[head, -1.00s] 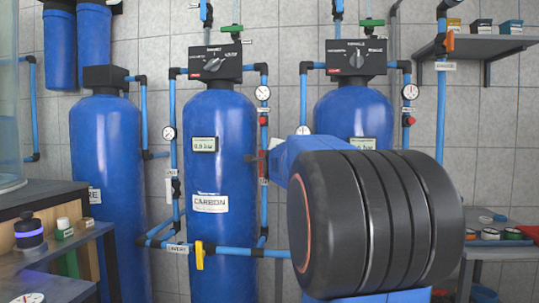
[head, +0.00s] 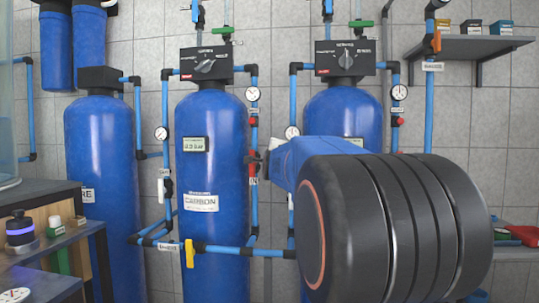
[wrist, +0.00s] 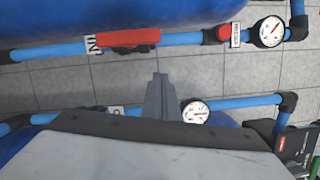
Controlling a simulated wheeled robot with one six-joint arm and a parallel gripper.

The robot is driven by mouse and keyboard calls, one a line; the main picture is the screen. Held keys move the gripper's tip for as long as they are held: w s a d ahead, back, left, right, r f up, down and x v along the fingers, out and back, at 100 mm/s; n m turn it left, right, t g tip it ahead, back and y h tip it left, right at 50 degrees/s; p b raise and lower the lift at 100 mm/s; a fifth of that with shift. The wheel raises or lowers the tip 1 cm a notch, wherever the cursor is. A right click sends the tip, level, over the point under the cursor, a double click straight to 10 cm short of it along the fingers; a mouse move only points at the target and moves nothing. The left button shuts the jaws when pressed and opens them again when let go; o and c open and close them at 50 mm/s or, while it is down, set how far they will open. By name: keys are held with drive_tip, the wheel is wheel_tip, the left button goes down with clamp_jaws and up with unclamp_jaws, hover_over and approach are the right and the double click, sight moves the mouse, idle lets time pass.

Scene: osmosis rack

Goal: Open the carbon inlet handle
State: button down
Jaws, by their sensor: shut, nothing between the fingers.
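The blue tank labelled CARBON (head: 212,165) stands left of centre in the head view. A blue pipe runs up its right side and carries a red handle (head: 253,181), partly hidden near my gripper. In the wrist view the red handle (wrist: 128,38) lies along its blue pipe, beside a white label that appears to begin with "IN". My gripper (wrist: 160,76) is shut and empty. Its tips point towards the pipe and appear short of the red handle, slightly to its right. In the head view my gripper (head: 264,160) is small and dark, close to the handle.
Round gauges (wrist: 267,31) sit on the pipes near my gripper. A second pipe (wrist: 248,101) crosses below the fingertips in the wrist view. A yellow valve handle (head: 189,254) is on the low pipe. A cluttered bench (head: 50,249) stands at left.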

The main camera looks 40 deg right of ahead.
drive_tip(key=v, duration=0.7)
drive_tip(key=shift+s+r, duration=0.15)
drive_tip(key=shift+s, duration=0.15)
drive_tip(key=shift+a, duration=0.15)
idle(0.8)
drive_tip(key=s+a+f+n+g+y, duration=0.2)
drive_tip(key=s+a+f+n+y, duration=0.15)
drive_tip(key=a+f+n, duration=0.55)
drive_tip(key=s+a+f+n+g+y, duration=0.15)
drive_tip(key=a+f+n+y, duration=0.35)
drive_tip(key=a+f, duration=0.8)
drive_tip(key=s+a+f+n+g+y, duration=0.1)
drive_tip(key=s+a+f+n+g, duration=0.2)
drive_tip(key=s+a+f+n, duration=0.4)
drive_tip(key=s+a+f+n+g+y, duration=0.2)
drive_tip(key=s+a+f+n, duration=0.5)
drive_tip(key=s+f, duration=0.4)
drive_tip(key=s+g, duration=0.1)
drive_tip(key=s, duration=0.2)
drive_tip(key=shift+a+f, duration=0.3)
drive_tip(key=shift+a, duration=0.05)
